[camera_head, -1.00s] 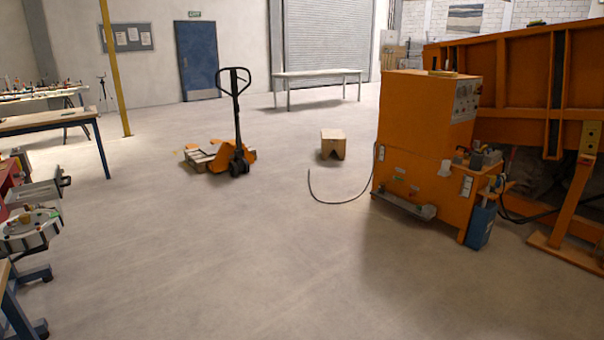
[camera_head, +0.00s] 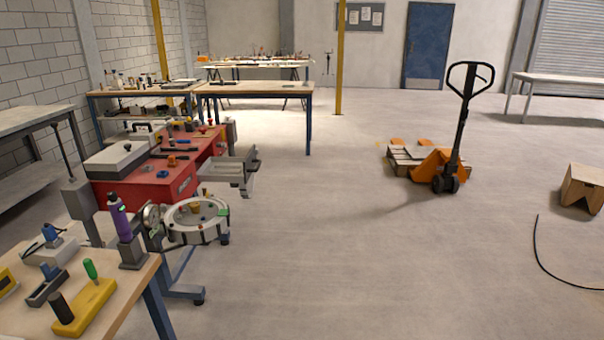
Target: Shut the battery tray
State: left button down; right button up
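A grey, open-topped tray (camera_head: 232,171) with an upright front and a dark handle juts out to the right from the red bench (camera_head: 190,178) at left. It stands pulled out, and its inside is partly visible. It may be the battery tray, but no label is readable and I cannot tell for sure. Neither of my grippers shows in the head view.
A round white fixture (camera_head: 197,222) on a wheeled blue stand is in front of the tray. A wooden table (camera_head: 130,290) with tools fills the near left. An orange pallet jack (camera_head: 446,165) stands right of centre. The middle floor is clear.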

aim_at(214, 169)
jog(key=i+u, duration=0.25)
jog(key=i, duration=0.3)
jog(key=i+l+u, duration=0.25)
jog(key=i, duration=0.25)
jog(key=j, duration=0.1)
